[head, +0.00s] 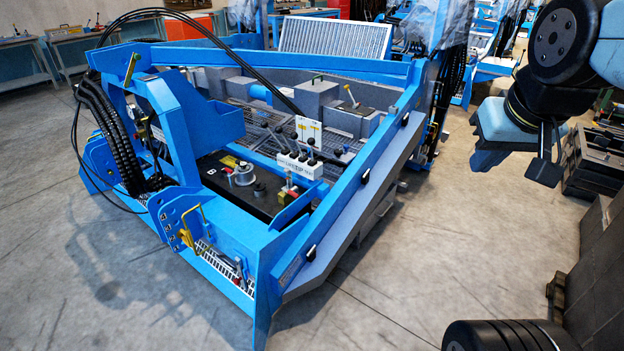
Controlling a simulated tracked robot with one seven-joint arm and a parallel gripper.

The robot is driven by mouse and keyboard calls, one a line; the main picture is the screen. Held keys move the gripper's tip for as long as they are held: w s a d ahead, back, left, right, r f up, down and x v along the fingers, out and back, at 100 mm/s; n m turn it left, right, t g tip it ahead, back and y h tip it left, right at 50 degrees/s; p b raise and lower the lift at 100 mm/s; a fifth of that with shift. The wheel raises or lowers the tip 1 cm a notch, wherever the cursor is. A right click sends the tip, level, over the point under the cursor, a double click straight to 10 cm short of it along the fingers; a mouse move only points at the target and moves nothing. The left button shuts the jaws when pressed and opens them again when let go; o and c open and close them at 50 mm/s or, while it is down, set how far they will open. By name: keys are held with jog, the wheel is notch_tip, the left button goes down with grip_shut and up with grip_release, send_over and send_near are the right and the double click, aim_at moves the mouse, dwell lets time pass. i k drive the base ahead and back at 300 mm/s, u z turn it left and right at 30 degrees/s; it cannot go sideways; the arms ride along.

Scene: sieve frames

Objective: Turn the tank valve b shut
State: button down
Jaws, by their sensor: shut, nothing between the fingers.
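A black tank (262,205) with a round metal cap sits inside the blue frame. A small valve with a red part and a brass-coloured body (290,190) stands at its right end. Small red and blue levers (240,272) sit low on the near crossbeam, and a yellow lever (187,232) stands left of them. My gripper (545,168) hangs at the upper right, shut and empty, well apart from the frame and all the valves.
The blue sieve frame (335,225) fills the middle, with a white lever panel (300,164) and black hoses (110,140) at its left. Dark crates (590,160) and grey blocks (600,265) stand at right. Open concrete floor lies between them and the frame.

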aim_at(285, 190)
jog(key=z, duration=0.15)
jog(key=i, duration=1.8)
jog(key=u, duration=0.7)
jog(key=k, duration=0.9)
jog(key=u, duration=0.2)
jog(key=i, duration=0.9)
jog(key=z, duration=0.15)
